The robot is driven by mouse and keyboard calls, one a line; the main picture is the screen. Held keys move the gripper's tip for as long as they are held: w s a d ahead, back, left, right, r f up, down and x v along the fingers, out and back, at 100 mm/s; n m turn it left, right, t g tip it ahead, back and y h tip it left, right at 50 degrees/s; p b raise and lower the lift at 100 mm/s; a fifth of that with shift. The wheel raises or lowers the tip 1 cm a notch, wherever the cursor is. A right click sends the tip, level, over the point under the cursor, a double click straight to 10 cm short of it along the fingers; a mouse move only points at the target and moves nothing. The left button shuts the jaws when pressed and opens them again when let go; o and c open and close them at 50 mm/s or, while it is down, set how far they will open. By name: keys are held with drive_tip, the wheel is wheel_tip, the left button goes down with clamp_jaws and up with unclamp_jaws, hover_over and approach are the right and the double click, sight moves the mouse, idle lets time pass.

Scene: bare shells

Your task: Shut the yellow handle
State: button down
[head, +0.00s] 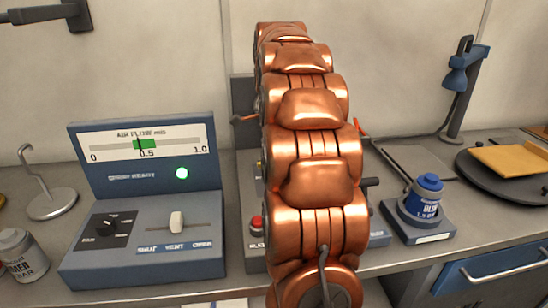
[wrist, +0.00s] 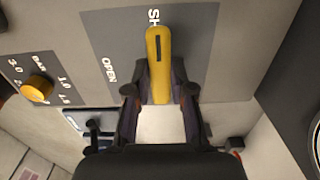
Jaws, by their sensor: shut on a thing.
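The yellow handle (wrist: 158,48) shows in the wrist view as a long rounded lever with a dark slot, on a dark grey plate (wrist: 200,25). It runs up and down in the picture. Its upper end is beside the letters "SH"; the rest of that word is covered. The word "OPEN" stands to the left on the plate. My gripper (wrist: 160,90) has one dark finger on each side of the handle's lower end and is shut on it. In the head view my copper arm hides the handle and the gripper.
A yellow knob (wrist: 39,88) with a number scale is left of the plate. In the head view, a blue gauge console (head: 140,255) stands left of my arm. A blue jar (head: 428,190) on a stand and a dark turntable (head: 485,185) are to the right.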

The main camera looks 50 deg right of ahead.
drive_tip(key=shift+s+d, duration=0.1)
drive_tip(key=c, duration=1)
unclamp_jaws()
drive_tip(key=shift+r, duration=0.1)
drive_tip(key=shift+r, duration=3.65)
